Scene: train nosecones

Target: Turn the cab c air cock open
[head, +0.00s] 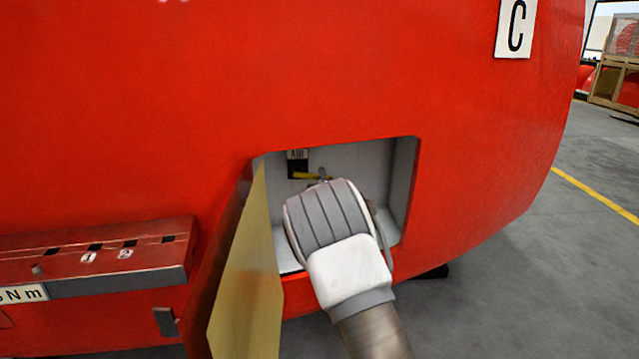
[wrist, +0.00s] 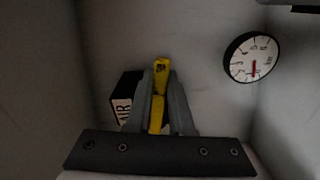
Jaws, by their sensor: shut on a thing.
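The air cock handle is a yellow lever (head: 306,175) inside the recess of the red nosecone marked C. In the head view it shows to the left above my gripper, lying about level. In the wrist view the yellow handle (wrist: 160,68) stands between the two fingers of my gripper (wrist: 161,95), which is shut on it. In the head view my wrist hides the fingers and most of the cock.
The recess hatch door (head: 240,270) hangs open at left, close to my arm. A round gauge (wrist: 252,57) is on the recess wall at right in the wrist view. The recess walls (head: 405,185) enclose my gripper closely. A red ledge (head: 95,250) juts out at left.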

